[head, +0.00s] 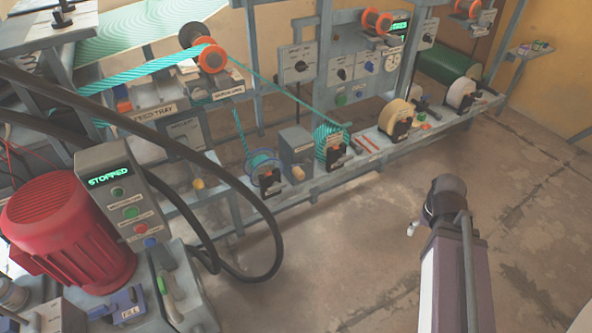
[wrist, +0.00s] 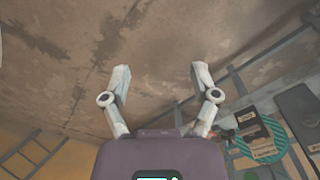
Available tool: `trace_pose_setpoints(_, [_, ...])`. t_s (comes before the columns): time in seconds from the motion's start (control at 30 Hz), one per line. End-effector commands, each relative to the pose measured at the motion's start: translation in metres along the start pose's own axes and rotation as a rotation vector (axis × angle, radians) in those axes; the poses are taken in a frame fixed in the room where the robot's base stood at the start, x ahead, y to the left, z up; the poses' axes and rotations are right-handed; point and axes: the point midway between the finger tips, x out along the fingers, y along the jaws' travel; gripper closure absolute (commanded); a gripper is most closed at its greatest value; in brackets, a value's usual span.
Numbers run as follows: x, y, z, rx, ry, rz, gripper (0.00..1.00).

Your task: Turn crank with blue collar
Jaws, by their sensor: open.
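My gripper (wrist: 160,75) is open and empty in the wrist view, its two fingers apart over bare floor. In the head view my arm rises at the right, and only a small pale part of the gripper (head: 412,229) shows beside it. A reel with a blue rim (head: 262,160) stands on the low rail, left of my arm and well apart from it. A dark labelled block (head: 270,183) sits in front of that reel. I cannot make out a crank with a blue collar for certain; the parts there are too small.
A teal-striped reel (head: 331,140) stands on the rail; a striped reel (wrist: 262,140) also shows at the wrist view's right. Cream reels (head: 395,117) stand farther right. A red motor (head: 68,225) and black hoses (head: 215,170) fill the left. The floor (head: 340,255) between is clear.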

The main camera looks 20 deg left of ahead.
Motion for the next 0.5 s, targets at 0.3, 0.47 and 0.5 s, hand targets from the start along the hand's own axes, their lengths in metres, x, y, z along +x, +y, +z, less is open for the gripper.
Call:
trace_pose_setpoints(0.3, [-0.018, -0.068, -0.056, -0.191, 0.086, -0.013, 0.22])
trace_pose_setpoints(0.47, [-0.029, -0.124, -0.086, -0.322, 0.145, -0.023, 0.22])
trace_pose_setpoints(0.5, [-0.032, -0.139, -0.092, -0.355, 0.161, -0.026, 0.22])
